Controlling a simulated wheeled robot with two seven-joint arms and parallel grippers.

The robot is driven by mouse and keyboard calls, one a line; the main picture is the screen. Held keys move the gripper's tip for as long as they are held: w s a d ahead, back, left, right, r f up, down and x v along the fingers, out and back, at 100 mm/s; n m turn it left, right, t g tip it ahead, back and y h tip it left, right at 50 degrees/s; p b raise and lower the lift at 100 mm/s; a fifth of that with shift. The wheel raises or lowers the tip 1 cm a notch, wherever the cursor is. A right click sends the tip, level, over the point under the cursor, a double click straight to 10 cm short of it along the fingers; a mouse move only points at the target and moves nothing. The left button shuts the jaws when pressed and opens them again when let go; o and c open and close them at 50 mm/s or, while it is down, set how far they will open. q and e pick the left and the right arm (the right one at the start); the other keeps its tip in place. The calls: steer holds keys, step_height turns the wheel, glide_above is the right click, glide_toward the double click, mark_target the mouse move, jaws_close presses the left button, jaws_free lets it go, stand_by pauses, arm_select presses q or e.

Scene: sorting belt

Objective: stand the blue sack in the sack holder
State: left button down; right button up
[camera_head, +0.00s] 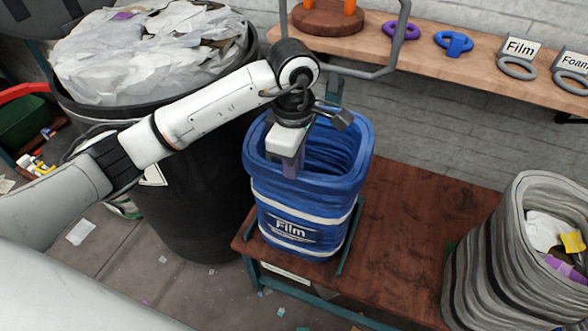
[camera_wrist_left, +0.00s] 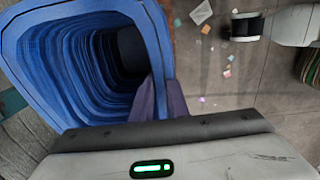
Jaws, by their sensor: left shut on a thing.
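The blue sack (camera_head: 303,205), marked Film, stands upright and open-mouthed at the left end of a brown table. Its rim and ribbed inside fill the upper left of the left wrist view (camera_wrist_left: 80,60). My left gripper (camera_head: 292,168) reaches down at the sack's near left rim and is shut on it; the fingers also show at the rim in the wrist view (camera_wrist_left: 162,98). What looks like the sack holder is a teal frame (camera_head: 351,235) with a foot bar beside the sack and a grey hoop (camera_head: 372,75) above and behind. Its contact with the sack is partly hidden. My right gripper is out of view.
A black bin (camera_head: 190,215) full of pale film stands left of the table. A striped grey sack (camera_head: 485,245) with scraps stands at the right. A wooden shelf (camera_head: 425,60) with rings and labels runs behind. The table (camera_head: 410,215) between the sacks is clear.

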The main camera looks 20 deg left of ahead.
arm_select(q)
steer(key=shift+f, duration=0.15)
steer(key=c, duration=1.7)
jaws_free()
step_height(320, 180, up, 12)
steer(key=shift+s+r, duration=0.15)
steer(key=shift+r, duration=0.05)
